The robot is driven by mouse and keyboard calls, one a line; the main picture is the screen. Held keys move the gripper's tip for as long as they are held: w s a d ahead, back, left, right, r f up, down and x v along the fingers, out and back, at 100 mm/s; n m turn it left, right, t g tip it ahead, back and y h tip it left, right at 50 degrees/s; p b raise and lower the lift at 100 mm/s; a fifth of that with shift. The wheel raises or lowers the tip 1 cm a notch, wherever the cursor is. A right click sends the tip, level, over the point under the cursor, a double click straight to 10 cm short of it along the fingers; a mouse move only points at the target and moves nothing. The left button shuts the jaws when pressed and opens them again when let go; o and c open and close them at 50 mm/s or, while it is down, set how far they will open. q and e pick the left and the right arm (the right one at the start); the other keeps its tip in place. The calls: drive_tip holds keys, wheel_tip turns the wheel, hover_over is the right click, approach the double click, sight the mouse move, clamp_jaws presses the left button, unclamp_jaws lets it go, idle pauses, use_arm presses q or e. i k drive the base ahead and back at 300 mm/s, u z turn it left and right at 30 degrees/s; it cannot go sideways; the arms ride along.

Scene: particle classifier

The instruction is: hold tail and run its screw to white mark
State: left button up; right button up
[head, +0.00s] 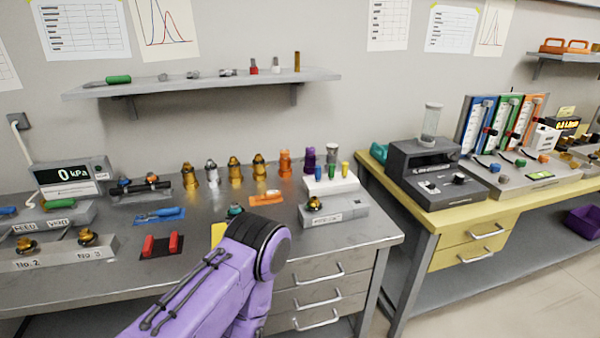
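I cannot make out which part is the tail, and no screw with a white mark can be told apart at this size. Several brass fittings (235,171) stand upright in a row at the back of the grey bench (185,262). A brass-coloured piece (314,204) sits on a labelled grey block (335,218) at the bench's right. Brass knobs (86,238) sit on the block marked No. 2 and No. 3. One purple arm of mine reaches over the bench's front and hides part of its top. Neither gripper shows.
A gauge (68,174) reading 0 kPa stands at the left. Red-ended (161,245), blue (160,214) and orange (266,198) tools lie on the bench. A wall shelf (205,84) hangs above. A yellow bench (468,205) with instruments is at the right, beyond a gap.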

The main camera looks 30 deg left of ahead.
sight(235, 208)
drive_tip(key=z, duration=0.65)
drive_tip(key=k, duration=0.9)
drive_tip(key=u, duration=1.5)
drive_tip(key=i, duration=0.5)
drive_tip(key=u, duration=0.05)
